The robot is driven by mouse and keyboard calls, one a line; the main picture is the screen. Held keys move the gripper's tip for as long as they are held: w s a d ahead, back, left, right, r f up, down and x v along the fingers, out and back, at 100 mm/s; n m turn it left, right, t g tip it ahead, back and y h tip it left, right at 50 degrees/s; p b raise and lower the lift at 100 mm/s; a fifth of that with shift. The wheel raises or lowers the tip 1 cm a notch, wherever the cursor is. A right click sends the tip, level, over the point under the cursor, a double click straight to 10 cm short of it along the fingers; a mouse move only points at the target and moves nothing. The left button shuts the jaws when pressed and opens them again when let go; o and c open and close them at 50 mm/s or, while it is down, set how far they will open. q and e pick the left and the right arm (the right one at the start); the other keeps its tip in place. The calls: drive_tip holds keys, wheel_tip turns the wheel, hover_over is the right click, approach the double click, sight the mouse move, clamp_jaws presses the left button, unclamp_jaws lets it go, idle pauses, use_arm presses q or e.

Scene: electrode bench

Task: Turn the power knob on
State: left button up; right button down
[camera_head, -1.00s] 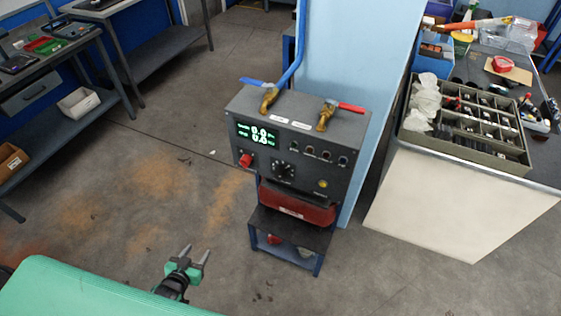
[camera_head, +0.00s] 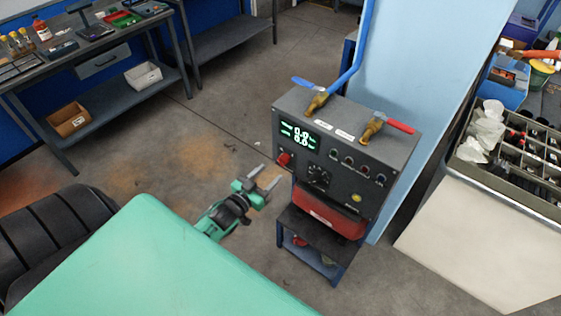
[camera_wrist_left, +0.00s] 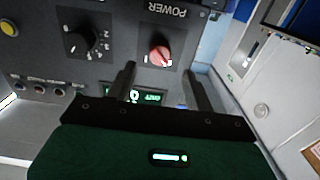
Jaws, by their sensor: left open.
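The red power knob (camera_head: 284,159) is on the front of a dark grey power unit (camera_head: 372,186), below its green-lit display (camera_head: 300,136). In the left wrist view the red knob (camera_wrist_left: 160,54) sits on a dark square plate beside the word POWER, shown upside down. My left gripper (camera_head: 266,178) is open and empty, in front of the panel at the knob's lower left in the head view. In the left wrist view its two fingers (camera_wrist_left: 159,72) point at the panel, with the knob between and just beyond their tips. I see no contact.
A black dial (camera_head: 318,177) is right of the knob. Brass valves with blue (camera_head: 314,87) and red (camera_head: 398,126) handles top the unit. A red box (camera_head: 325,213) is under it. A workbench (camera_head: 30,78) stands far left, with open floor between.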

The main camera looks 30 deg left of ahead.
sight(280, 163)
use_arm(q)
drive_tip(key=w, duration=0.4)
drive_tip(key=w+p, duration=0.1)
drive_tip(key=w, duration=0.1)
drive_tip(key=shift+w+d, duration=0.25)
drive_tip(key=shift+w, duration=0.1)
drive_tip(key=c, duration=1)
